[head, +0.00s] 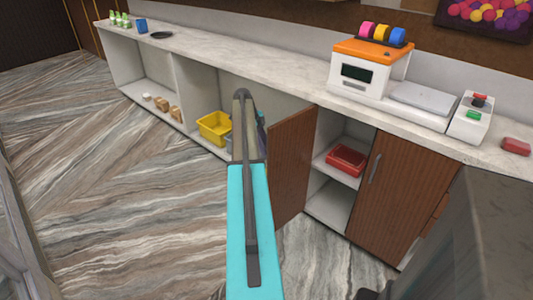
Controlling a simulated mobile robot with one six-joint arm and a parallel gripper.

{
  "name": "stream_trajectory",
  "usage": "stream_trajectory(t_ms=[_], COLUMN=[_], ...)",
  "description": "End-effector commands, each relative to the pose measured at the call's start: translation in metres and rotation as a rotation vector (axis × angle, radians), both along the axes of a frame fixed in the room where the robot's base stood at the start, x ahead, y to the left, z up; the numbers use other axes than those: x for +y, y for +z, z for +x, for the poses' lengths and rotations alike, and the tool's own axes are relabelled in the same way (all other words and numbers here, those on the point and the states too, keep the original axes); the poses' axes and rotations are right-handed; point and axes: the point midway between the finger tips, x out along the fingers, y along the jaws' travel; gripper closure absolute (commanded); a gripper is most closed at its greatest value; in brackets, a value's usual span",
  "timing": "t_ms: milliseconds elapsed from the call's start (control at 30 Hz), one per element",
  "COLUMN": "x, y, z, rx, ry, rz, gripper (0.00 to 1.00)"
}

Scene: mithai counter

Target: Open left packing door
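The left packing door (291,165) is a brown wood panel. It stands swung out from the counter front, and the compartment behind it is open to view. Its handle is not visible. My arm reaches up the middle of the head view, with a cyan link and a grey link. My gripper is mostly hidden behind the arm; a small dark part of the arm's end (261,130) shows just left of the open door's outer edge. I cannot tell whether it touches the door.
A red tray (346,161) sits on the shelf inside the opened compartment. Left of it, open bays hold a yellow bin (214,127) and small tan boxes (162,104). A white-orange machine (364,70) and a control box (472,117) stand on the counter. Floor at left is clear.

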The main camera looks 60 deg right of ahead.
Motion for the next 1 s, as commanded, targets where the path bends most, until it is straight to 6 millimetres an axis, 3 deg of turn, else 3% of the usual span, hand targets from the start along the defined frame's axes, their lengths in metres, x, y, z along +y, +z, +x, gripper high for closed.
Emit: stream_trajectory(t_ms=[500, 1000], x=[0.002, 0.004], y=[0.072, 0.084], z=[0.032, 0.036], rx=[-0.001, -0.001], ry=[0.000, -0.001], rz=[0.000, 0.002], gripper=[0.71, 0.71])
